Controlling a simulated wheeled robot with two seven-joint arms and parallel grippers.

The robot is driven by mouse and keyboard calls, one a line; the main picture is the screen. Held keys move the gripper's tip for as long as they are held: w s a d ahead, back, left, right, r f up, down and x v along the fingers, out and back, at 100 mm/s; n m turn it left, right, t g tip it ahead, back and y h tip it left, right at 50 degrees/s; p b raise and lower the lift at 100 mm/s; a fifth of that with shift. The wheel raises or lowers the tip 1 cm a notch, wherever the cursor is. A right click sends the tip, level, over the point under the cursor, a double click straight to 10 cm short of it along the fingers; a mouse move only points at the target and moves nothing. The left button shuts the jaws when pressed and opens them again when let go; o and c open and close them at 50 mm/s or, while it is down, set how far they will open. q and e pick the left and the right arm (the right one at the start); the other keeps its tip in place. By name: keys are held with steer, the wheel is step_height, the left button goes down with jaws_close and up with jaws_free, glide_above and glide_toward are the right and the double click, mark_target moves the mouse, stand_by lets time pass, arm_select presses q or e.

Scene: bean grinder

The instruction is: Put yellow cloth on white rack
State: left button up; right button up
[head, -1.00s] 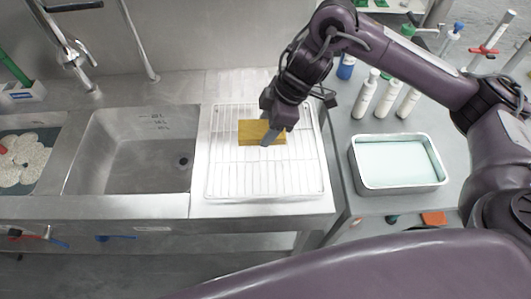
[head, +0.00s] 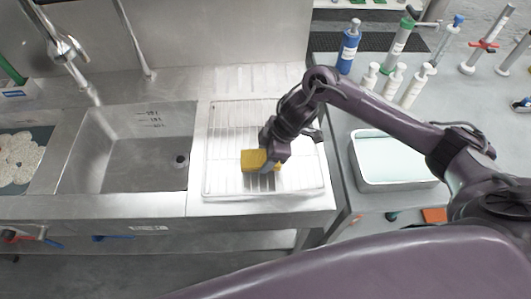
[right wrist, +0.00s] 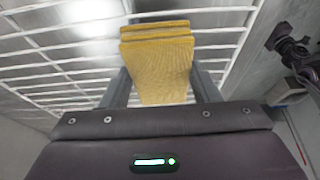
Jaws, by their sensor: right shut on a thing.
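The yellow cloth (head: 254,161) is over the white wire rack (head: 222,187), near its middle. My right gripper (head: 267,164) is shut on the cloth. In the right wrist view the folded, layered cloth (right wrist: 160,75) sits between the two fingers of my right gripper (right wrist: 160,82), with the wires of the rack (right wrist: 65,65) beyond it. I cannot tell whether the cloth touches the rack. My left gripper is not in view.
A steel sink basin (head: 135,150) with a tap (head: 65,45) lies left of the rack. A metal tray (head: 395,178) stands on the bench to the right, with several bottles, one of them blue (head: 348,45), behind it.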

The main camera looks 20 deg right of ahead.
steer(key=shift+f, duration=0.1)
steer(key=o, duration=1)
steer(key=shift+c, duration=0.2)
steer(key=shift+r, duration=0.3)
steer(key=v, duration=1.1)
steer(key=shift+d+r+p, duration=0.25)
steer(key=shift+r+p, duration=0.05)
steer(key=shift+r, duration=0.05)
